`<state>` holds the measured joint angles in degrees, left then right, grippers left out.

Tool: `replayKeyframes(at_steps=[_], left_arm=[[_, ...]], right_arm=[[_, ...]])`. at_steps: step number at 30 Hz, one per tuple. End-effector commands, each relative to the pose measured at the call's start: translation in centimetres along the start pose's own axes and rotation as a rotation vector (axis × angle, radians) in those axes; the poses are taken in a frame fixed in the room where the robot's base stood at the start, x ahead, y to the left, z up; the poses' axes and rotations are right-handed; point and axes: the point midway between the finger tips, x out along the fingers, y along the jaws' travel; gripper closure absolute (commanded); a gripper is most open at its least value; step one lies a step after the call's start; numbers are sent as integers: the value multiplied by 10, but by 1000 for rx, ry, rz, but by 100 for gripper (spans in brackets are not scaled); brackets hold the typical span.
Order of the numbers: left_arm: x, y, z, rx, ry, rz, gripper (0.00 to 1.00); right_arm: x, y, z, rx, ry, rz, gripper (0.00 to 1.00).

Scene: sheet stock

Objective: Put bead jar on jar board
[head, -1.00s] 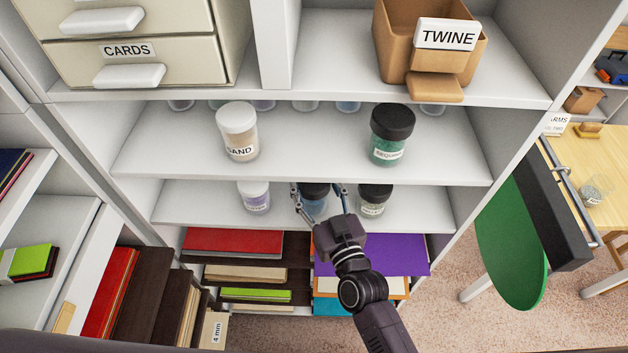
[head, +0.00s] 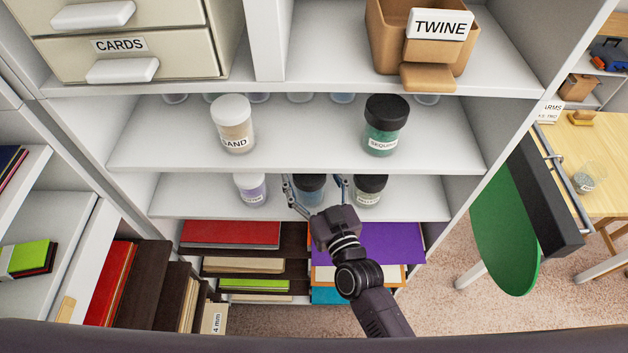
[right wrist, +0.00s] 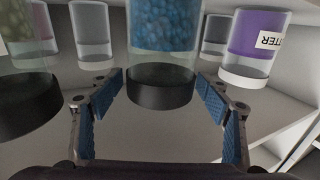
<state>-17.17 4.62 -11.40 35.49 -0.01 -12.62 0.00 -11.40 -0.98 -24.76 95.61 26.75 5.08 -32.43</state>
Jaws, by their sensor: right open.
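The bead jar (head: 309,190), with blue beads and a black lid, stands on the lower open shelf, partly hidden behind my right gripper (head: 317,182). In the right wrist view the bead jar (right wrist: 163,45) appears upside down, its dark lid between the two blue-padded fingers of my right gripper (right wrist: 161,85). The fingers are open, with a visible gap on each side of the jar. My left gripper is out of view. I cannot identify a jar board in these frames.
A purple-filled jar (head: 250,190) stands left of the bead jar, and a black-lidded jar (head: 369,191) stands close on its right. The shelf above (head: 300,150) holds a sand jar (head: 233,124) and a sequin jar (head: 384,126). Books and sheets lie below.

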Motion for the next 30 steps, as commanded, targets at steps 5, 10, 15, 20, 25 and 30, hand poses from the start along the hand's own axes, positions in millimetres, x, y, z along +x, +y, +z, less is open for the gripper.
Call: replayKeyframes(at_steps=[5, 10, 15, 20, 25, 30], left_arm=[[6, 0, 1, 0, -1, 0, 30], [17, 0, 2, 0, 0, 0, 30], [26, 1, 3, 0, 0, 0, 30], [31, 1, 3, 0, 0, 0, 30], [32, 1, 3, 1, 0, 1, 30], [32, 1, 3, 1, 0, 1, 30]], right_arm=[[-20, 0, 2, 1, -1, 1, 30], [-55, 0, 4, 0, -2, 0, 30], [-89, 0, 3, 0, -2, 0, 30], [-110, 0, 2, 0, -1, 0, 30], [-119, 0, 0, 0, 1, 0, 30], [-120, 0, -1, 0, 2, 0, 30]])
